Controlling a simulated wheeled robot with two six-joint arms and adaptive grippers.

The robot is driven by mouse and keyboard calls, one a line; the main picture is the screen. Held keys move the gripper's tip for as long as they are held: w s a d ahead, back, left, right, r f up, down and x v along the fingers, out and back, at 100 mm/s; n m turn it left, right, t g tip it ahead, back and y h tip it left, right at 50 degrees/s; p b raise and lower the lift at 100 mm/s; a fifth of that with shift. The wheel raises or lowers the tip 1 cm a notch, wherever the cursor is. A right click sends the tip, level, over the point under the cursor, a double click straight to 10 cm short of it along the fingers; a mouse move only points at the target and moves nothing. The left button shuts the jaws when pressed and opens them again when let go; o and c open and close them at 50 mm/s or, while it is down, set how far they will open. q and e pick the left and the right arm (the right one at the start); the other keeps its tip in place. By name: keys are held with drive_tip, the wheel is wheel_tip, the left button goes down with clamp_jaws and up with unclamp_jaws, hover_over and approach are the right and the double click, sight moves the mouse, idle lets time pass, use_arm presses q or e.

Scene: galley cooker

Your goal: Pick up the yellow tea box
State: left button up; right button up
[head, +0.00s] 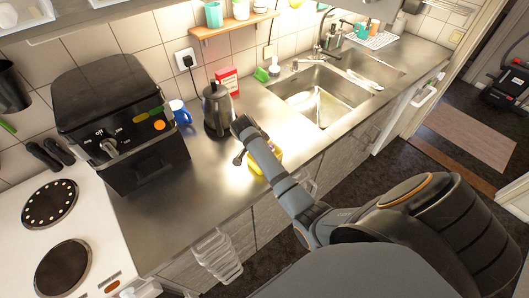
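A yellow object (257,167), which looks like the yellow tea box, is on the steel counter near its front edge. My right forearm and wrist cover much of it, and only yellow parts show on either side. My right gripper (238,142) is above the counter, just left of the yellow object and in front of the kettle. Its dark fingers look spread apart with nothing seen between them. Whether it touches anything cannot be told. My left gripper is not in view.
A kettle (217,108) stands close behind my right gripper. A blue mug (180,112), a red box (228,80) and a black air fryer (120,125) are nearby. The sink (320,103) is to the right. Bare counter (190,205) lies at front left.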

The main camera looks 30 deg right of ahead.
idle(0.3)
drive_tip(key=c, duration=1.2)
